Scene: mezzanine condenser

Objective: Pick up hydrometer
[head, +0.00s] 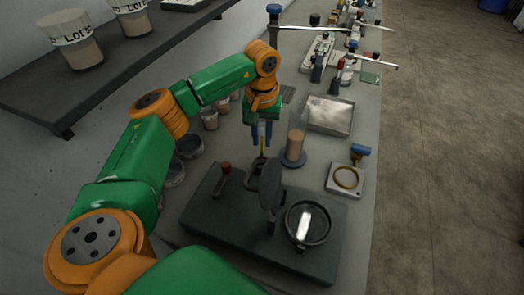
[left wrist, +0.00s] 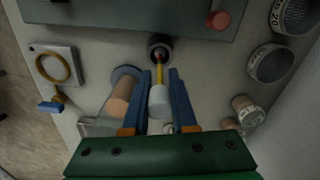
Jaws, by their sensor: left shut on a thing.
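The hydrometer, a slim stem with a yellow strip (head: 262,141), is upright between the blue fingers of my left gripper (head: 262,145). In the left wrist view the hydrometer (left wrist: 159,73) runs between the fingertips (left wrist: 161,72), and its reddish far end lies over a small dark round holder (left wrist: 160,47). I cannot tell whether its lower end is inside the holder or above it. The left gripper is shut on the hydrometer. My right gripper is in neither view.
A clear cylinder of brown liquid (head: 296,146) stands close right of the gripper. A dark base with a round dish (head: 308,224) is in front. A shelf (head: 100,85) with lotion-like labelled cups overhangs at left.

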